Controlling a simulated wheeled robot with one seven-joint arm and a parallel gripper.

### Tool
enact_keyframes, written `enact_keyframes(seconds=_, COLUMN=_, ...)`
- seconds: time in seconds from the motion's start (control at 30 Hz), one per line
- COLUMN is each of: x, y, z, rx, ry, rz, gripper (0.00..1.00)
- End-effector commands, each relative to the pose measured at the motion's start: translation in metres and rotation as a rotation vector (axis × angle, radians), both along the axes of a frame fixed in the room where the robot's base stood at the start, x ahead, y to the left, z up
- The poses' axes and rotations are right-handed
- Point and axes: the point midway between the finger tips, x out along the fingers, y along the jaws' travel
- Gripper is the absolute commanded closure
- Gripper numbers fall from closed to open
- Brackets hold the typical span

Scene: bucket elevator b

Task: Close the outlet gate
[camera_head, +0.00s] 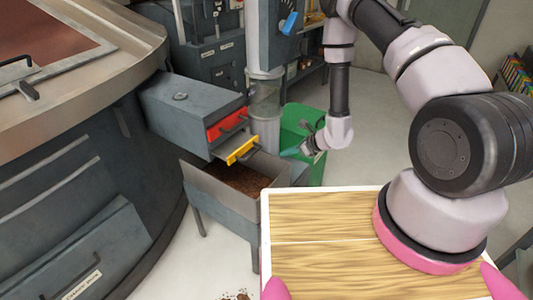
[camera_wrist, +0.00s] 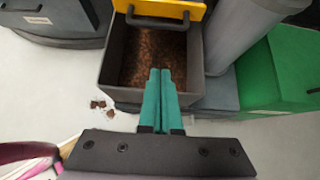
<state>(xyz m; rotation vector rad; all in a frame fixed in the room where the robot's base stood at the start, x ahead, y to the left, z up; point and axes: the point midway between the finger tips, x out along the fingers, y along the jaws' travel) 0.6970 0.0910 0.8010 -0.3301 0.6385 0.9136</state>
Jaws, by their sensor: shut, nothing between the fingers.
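The outlet gate appears to be the yellow-fronted slide (camera_head: 241,151) with a dark handle, sticking out below the red front of a grey housing (camera_head: 180,102). In the wrist view its yellow front (camera_wrist: 185,11) and dark bar handle (camera_wrist: 158,22) are at the top, over a grey bin (camera_wrist: 116,75) of brown granules. My gripper (camera_head: 292,153) is to the right of the gate in the head view, apart from it. In the wrist view, the teal fingers of my gripper (camera_wrist: 160,72) are together and empty, pointing toward the bin and short of the handle.
A red front (camera_head: 226,122) with a dark handle is just above the yellow one. A clear cylinder (camera_head: 264,100) stands behind, and a green container (camera_head: 300,125) is to the right. Brown crumbs (camera_wrist: 101,106) lie on the pale floor. A large grey machine (camera_head: 70,170) fills the left.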

Motion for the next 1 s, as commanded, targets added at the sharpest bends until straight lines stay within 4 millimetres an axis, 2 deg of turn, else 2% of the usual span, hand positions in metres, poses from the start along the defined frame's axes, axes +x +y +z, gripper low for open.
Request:
enact_keyframes(seconds=0.17, x=0.008, y=0.012, z=-0.013, rx=0.000, ry=0.000, rz=0.001, gripper=1.00)
enact_keyframes(seconds=0.57, x=0.045, y=0.065, z=-0.066, rx=0.001, ry=0.000, rz=0.002, gripper=1.00)
enact_keyframes(seconds=0.8, x=0.063, y=0.089, z=-0.057, rx=0.001, ry=-0.001, rz=0.001, gripper=1.00)
enact_keyframes(seconds=1.0, x=0.067, y=0.094, z=-0.055, rx=0.000, ry=0.001, rz=-0.001, gripper=1.00)
